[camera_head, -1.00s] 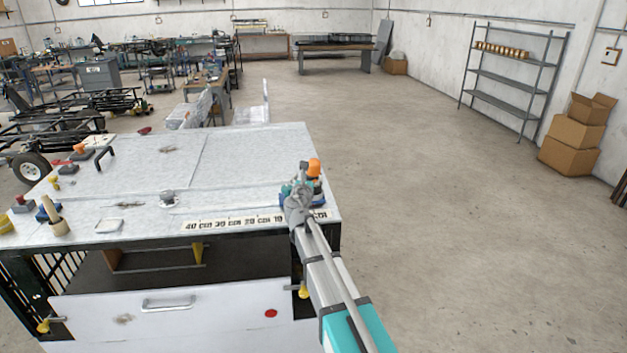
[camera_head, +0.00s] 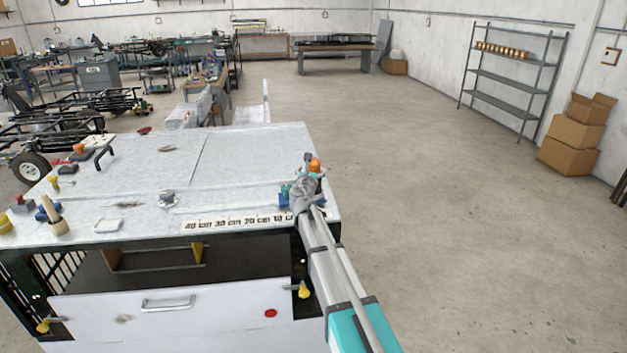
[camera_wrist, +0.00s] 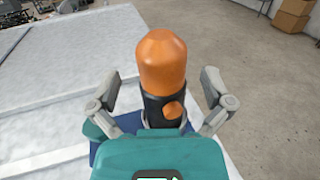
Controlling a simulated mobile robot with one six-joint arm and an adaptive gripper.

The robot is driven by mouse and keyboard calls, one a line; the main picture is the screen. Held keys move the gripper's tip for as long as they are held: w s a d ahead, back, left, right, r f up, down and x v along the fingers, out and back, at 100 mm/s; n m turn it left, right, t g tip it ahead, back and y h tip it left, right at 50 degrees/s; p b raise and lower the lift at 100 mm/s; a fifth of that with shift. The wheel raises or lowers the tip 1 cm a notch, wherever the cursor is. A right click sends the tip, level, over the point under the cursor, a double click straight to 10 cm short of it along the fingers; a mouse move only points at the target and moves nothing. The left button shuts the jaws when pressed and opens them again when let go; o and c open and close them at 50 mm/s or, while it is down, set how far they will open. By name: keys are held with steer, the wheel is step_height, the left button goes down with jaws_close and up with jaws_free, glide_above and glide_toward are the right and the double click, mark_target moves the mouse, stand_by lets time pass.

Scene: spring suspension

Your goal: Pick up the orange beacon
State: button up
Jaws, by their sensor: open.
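The orange beacon (camera_wrist: 162,62) has a rounded orange dome on a dark cylindrical body with a small orange patch on its side. In the wrist view it stands between the two fingers of my gripper (camera_wrist: 160,88), with a gap on each side. My gripper is open. In the head view the beacon (camera_head: 315,165) shows as an orange top at the right edge of the workbench (camera_head: 240,157), just beyond my gripper (camera_head: 307,175). The beacon's base is hidden by my gripper's teal body.
A blue piece (camera_head: 287,201) lies beside my gripper on the bench. A ruler strip (camera_head: 240,221) runs along the front edge. Small tools and knobs stand at the left. The floor right of the bench is clear. Cardboard boxes (camera_head: 572,145) stand farther right.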

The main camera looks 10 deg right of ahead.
steer(key=shift+x, duration=1.75)
steer(key=shift+d+f, duration=0.1)
steer(key=c, duration=1.3)
